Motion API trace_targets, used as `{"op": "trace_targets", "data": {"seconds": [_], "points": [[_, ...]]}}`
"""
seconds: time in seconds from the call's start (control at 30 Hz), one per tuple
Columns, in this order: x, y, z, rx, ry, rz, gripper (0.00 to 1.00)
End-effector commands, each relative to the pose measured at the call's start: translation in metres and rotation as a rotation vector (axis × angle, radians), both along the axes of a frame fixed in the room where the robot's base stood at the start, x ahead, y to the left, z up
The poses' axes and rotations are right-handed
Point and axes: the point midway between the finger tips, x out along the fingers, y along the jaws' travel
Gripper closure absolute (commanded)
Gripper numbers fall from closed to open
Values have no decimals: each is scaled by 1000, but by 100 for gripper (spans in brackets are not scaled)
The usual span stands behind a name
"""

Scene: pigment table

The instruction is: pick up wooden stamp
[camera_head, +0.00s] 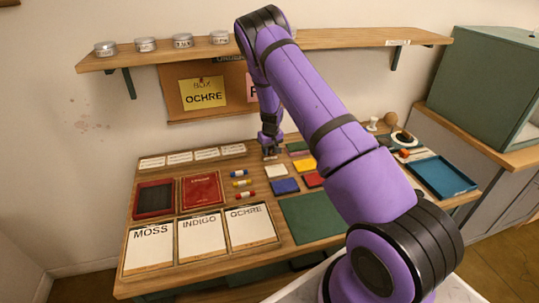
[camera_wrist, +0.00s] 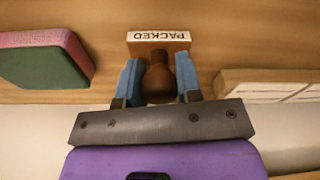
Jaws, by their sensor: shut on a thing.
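The wooden stamp (camera_wrist: 158,85) is in the middle of the wrist view. It has a dark brown rounded handle and a wider base with a white strip reading PACKED, upside down in this view. My gripper (camera_wrist: 158,72) has its two blue fingers on either side of the handle and is shut on it. In the head view my gripper (camera_head: 271,152) is low at the back of the table, and the stamp is too small and covered there to make out. I cannot tell whether its base touches the wood.
A green and pink block (camera_wrist: 45,60) lies to the left in the wrist view, and a pale card holder (camera_wrist: 265,88) to the right. The wooden shelf (camera_head: 330,39) with tins hangs above the table. A blue tray (camera_head: 441,177) lies at the right.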

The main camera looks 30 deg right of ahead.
Motion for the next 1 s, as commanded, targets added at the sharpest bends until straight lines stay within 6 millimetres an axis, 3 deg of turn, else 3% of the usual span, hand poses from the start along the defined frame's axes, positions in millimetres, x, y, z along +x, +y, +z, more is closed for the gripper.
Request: {"op": "trace_targets", "data": {"seconds": [0.37,0.63,1.0], "points": [[0,0,7,0,-1,-1,91],[1,0,39,0,-3,1,91],[-84,17,45,3,1,-4,91]]}}
